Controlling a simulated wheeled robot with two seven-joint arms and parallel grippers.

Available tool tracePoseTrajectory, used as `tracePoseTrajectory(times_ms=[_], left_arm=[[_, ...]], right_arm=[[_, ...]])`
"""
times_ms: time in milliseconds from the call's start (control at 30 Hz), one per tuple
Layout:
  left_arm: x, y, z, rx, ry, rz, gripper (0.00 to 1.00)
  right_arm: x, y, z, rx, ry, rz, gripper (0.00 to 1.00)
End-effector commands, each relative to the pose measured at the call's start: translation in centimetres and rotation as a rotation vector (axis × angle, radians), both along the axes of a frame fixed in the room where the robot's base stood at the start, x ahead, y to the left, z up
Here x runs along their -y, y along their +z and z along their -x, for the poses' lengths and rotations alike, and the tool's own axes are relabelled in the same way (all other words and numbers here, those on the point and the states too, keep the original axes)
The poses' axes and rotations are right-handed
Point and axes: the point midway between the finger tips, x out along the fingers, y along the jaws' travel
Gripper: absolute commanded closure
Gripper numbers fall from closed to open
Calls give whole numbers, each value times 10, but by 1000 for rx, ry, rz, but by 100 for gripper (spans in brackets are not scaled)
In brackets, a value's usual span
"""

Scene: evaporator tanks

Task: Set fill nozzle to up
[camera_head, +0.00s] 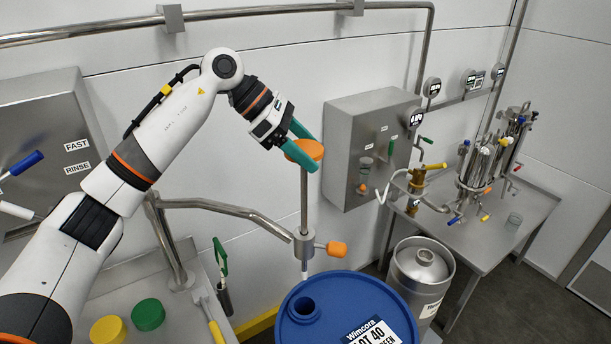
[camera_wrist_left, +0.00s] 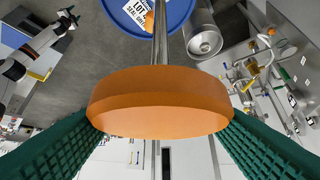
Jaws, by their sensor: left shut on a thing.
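The fill nozzle is a vertical steel rod (camera_head: 304,200) topped by a round orange knob (camera_head: 303,150). It passes through a steel collar (camera_head: 304,245) with an orange side handle (camera_head: 336,249) at the end of a pipe. Its lower tip (camera_head: 304,272) is above the blue drum (camera_head: 342,312), near the drum's open bung hole (camera_head: 304,308). My left gripper (camera_head: 302,152) is shut on the orange knob from above, with a green finger on each side. In the left wrist view the knob (camera_wrist_left: 160,100) fills the space between the fingers.
A steel keg (camera_head: 420,275) stands right of the drum. A steel control box (camera_head: 365,150) is on the wall behind, and a table with valves and tanks (camera_head: 485,215) is at the right. Yellow (camera_head: 108,330) and green (camera_head: 148,314) caps lie on the left bench.

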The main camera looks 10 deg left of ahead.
Motion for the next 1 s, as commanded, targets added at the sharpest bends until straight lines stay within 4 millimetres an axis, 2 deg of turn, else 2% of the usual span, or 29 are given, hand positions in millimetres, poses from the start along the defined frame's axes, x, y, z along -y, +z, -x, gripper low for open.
tracePoseTrajectory(times_ms=[33, 100, 300, 500, 900, 933, 1000], left_arm=[[0, 25, -1, 11, 1, 5, 77], [0, 42, -1, 10, 2, 6, 77], [0, 75, -1, 8, 1, 6, 77], [0, 88, -1, 9, 1, 7, 77], [0, 92, -1, 12, 3, 11, 77], [0, 92, -1, 12, 3, 11, 31], [0, 91, -1, 11, 2, 10, 20]], right_arm=[[0, 12, 0, 0, 0, 0, 48], [0, 19, 0, 0, 0, 0, 48], [-1, 33, 0, 0, 0, -1, 48], [-1, 38, 0, 0, 0, -1, 48], [-2, 38, 0, 1, -1, -2, 48], [-2, 38, 0, 0, 0, -3, 48], [-2, 38, 0, 0, -1, -3, 48]])
